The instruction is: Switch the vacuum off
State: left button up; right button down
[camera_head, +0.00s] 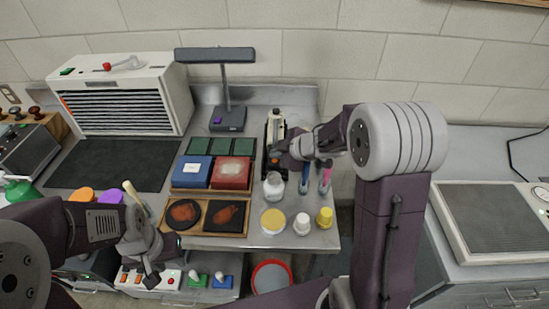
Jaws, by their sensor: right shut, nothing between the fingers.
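No part in view is clearly marked as the vacuum. A white-and-black upright device (276,125) with a small orange part stands at the back right of the middle bench. My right gripper (277,157) is shut and empty at its lower front; I cannot tell whether it touches. The arm comes in from the right and hides some of the device's right side. A white switch box (165,283) with red and orange buttons sits at the bench's front left. My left gripper (152,278) is over it, small and dark, and its opening cannot be made out.
A blue box (191,171) and a red box (231,173) stand in a wooden tray. Jars, including a white bottle (273,186) and a yellow jar (325,217), crowd the bench front right. A mesh-topped unit (498,217) lies at far right.

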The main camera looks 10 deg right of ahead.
notch_tip(320, 180, up, 6)
jog(key=p, duration=0.6)
jog(key=shift+p, duration=0.3)
